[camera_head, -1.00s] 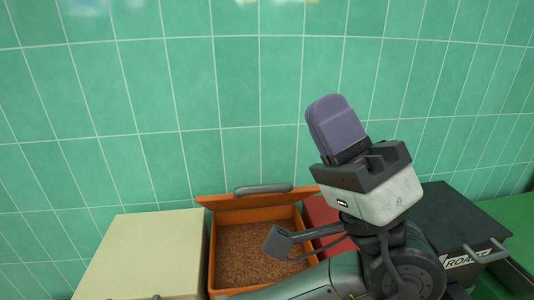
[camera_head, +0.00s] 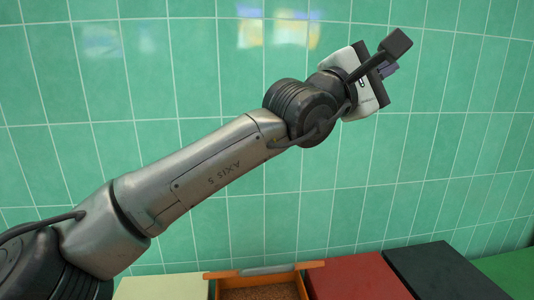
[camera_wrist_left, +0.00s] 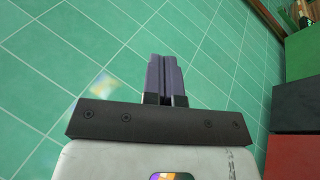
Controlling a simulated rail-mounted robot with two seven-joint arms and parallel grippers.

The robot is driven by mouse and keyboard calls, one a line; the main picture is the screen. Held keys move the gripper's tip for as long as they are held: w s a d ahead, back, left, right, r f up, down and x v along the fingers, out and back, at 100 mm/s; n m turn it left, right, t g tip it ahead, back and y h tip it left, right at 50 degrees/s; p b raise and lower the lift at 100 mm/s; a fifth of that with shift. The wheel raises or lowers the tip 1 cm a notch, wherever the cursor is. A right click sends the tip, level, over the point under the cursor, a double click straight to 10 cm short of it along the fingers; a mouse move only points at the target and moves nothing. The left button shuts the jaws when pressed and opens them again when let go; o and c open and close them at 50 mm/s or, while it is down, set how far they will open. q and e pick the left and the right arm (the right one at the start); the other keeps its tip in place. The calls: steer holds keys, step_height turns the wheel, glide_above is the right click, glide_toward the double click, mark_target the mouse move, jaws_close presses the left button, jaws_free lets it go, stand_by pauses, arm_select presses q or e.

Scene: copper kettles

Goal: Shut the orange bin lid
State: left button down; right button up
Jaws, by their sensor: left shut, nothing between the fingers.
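The orange bin (camera_head: 305,289) is at the bottom edge of the head view, cut off by the frame. Its orange lid (camera_head: 222,275) stands raised at the back, seen nearly edge-on, with a grey handle (camera_head: 268,270) on it. Brown granular contents (camera_head: 262,293) show in the open bin. My left gripper (camera_head: 390,70) is high up at the upper right, in front of the tiled wall, well above the bins and apart from the lid. Its purple fingers (camera_wrist_left: 164,58) are together and empty in the left wrist view. The right gripper is not in view.
A cream bin (camera_head: 160,287) is left of the orange one. Red (camera_head: 358,278), black (camera_head: 440,272) and green (camera_head: 508,272) bins stand to the right. A green tiled wall (camera_head: 240,230) rises behind the row. My left arm crosses the view above the bins.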

arm_select(q)
steer(key=w+a+f+y, duration=0.2)
steer(key=w+f+y, duration=0.3)
steer(key=f, duration=0.2)
steer(key=m+g+y, duration=0.8)
steer(key=g+y, duration=0.1)
steer(key=y, duration=0.6)
glide_above(262, 269)
steer(key=w, duration=0.2)
step_height(262, 269, down, 15)
steer(key=shift+s+d+f+p, duration=0.15)
steer(key=shift+f+p, duration=0.3)
steer(key=shift+f, duration=1.75)
steer(key=shift+s+d+f+p, duration=0.2)
steer(key=shift+f+p, duration=0.3)
steer(key=shift+f, duration=1.65)
steer(key=shift+s+d+f+p, duration=0.15)
steer(key=shift+f+p, duration=0.3)
steer(key=shift+f, duration=1.75)
steer(key=shift+f, duration=0.1)
